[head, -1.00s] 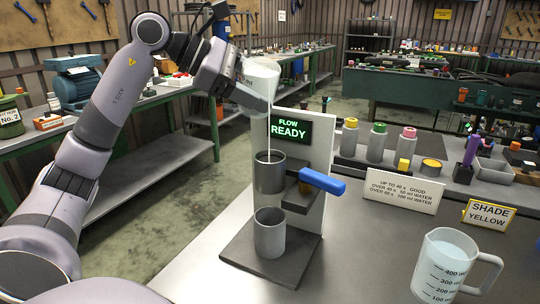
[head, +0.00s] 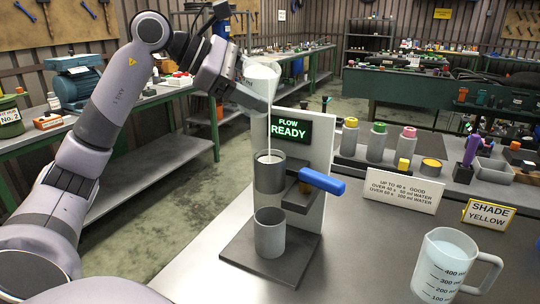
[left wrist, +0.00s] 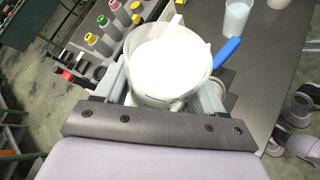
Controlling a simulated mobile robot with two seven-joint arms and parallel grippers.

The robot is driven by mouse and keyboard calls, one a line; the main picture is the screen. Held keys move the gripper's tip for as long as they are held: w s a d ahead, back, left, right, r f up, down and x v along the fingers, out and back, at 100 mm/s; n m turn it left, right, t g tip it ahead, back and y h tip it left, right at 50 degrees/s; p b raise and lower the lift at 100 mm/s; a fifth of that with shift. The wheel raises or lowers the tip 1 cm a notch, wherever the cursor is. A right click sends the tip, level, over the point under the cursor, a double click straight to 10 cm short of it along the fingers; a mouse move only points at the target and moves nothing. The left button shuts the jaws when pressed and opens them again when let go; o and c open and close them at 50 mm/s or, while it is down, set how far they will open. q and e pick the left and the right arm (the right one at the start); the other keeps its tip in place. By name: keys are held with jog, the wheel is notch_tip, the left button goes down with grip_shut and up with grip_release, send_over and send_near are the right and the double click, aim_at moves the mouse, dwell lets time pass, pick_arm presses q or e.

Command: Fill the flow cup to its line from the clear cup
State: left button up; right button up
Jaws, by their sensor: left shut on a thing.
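The clear cup (head: 258,82) is tilted in my left gripper (head: 243,85), and the gripper is shut on it. A thin white stream runs from the cup down into the flow cup (head: 269,172), a grey cylinder on the stand. White liquid shows inside near the flow cup's top; its line cannot be made out. In the left wrist view the clear cup (left wrist: 168,65) sits between the fingers with white liquid in it. A blue-handled lever (head: 321,181) is at the flow cup's right. A grey receiving cup (head: 270,234) stands below. My right gripper is not in view.
The stand's panel (head: 290,129) reads "FLOW READY". A measuring jug (head: 444,268) of water stands at the front right. A sign (head: 402,191), a yellow shade card (head: 488,214) and several capped bottles (head: 376,143) stand to the right.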

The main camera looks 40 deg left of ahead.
pick_arm(q)
jog(key=shift+m+y, duration=0.4)
dwell(1.6)
jog(key=shift+r+m+t+y+p, duration=0.3)
jog(key=shift+r+m+y, duration=0.1)
jog(key=shift+m+y, duration=0.1)
dwell(2.2)
jog(key=shift+f+m+t+y+b, duration=0.3)
jog(key=shift+f+m+y+b, duration=0.1)
jog(key=shift+m+b, duration=0.1)
dwell(2.1)
jog(key=shift+r, duration=0.15)
dwell(0.6)
